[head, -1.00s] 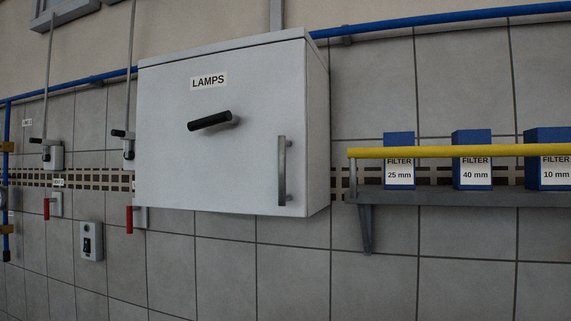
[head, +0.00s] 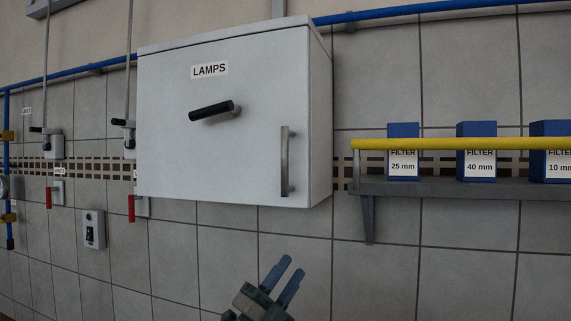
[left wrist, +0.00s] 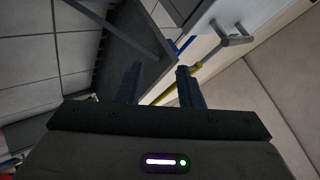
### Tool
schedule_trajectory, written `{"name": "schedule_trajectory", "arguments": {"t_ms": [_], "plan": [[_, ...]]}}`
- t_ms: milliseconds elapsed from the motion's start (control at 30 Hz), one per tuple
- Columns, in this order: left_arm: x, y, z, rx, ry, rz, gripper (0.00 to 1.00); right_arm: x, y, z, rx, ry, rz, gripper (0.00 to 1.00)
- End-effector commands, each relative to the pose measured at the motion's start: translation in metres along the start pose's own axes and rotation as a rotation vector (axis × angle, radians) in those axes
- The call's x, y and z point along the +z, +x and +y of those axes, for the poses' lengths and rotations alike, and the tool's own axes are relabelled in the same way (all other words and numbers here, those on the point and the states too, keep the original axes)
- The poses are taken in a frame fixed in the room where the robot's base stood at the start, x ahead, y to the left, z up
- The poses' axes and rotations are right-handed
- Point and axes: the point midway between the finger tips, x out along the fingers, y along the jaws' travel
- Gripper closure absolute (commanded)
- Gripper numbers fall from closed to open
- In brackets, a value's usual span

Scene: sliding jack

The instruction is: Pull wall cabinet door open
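The wall cabinet (head: 170,120) is a light grey box labelled LAMPS, and its door looks closed. A black turning handle (head: 212,111) sits in the middle of the door. A grey vertical bar handle (head: 286,161) is at the door's lower right. My left gripper (head: 288,277) is below the cabinet in the head view, open and empty, its blue-grey fingers apart. In the left wrist view its two fingers (left wrist: 160,80) are also apart, and the bar handle (left wrist: 232,38) shows beyond them at upper right. My right gripper is not in view.
Right of the cabinet, a grey shelf (head: 450,188) holds blue filter boxes (head: 477,150) behind a yellow rail (head: 460,144). Left of it are wall levers (head: 130,140) and a switch box (head: 93,230). A blue pipe (head: 430,8) runs along the wall. The tiled wall below the cabinet is bare.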

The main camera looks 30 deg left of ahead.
Motion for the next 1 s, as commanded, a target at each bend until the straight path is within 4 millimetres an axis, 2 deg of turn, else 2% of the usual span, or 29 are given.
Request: {"name": "schedule_trajectory", "arguments": {"t_ms": [33, 100, 200, 267, 367, 500, 600, 700, 800, 1000], "plan": [[-0.011, 0.023, -0.030, -0.045, 0.120, 0.124, 0.67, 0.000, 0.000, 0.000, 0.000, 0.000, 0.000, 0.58], [-0.028, 0.044, -0.060, -0.078, 0.287, 0.285, 0.67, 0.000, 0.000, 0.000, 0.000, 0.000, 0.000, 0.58], [-0.043, 0.065, -0.095, -0.084, 0.541, 0.485, 0.67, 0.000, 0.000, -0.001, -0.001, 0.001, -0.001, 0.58], [-0.046, 0.074, -0.113, -0.062, 0.699, 0.583, 0.67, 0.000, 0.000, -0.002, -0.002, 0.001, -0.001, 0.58], [-0.038, 0.083, -0.141, 0.013, 0.954, 0.703, 0.67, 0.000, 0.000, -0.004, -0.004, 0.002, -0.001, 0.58], [-0.008, 0.088, -0.178, 0.165, 1.238, 0.773, 0.67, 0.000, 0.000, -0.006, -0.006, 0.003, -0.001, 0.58], [0.013, 0.086, -0.201, 0.269, 1.367, 0.778, 0.67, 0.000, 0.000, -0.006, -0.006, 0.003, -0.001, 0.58], [0.028, 0.083, -0.216, 0.341, 1.437, 0.773, 0.67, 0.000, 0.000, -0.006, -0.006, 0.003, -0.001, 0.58], [0.035, 0.083, -0.222, 0.375, 1.468, 0.768, 0.67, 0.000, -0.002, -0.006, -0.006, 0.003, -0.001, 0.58], [0.031, 0.098, -0.212, 0.381, 1.468, 0.771, 0.67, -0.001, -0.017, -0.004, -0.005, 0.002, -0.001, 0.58]]}}
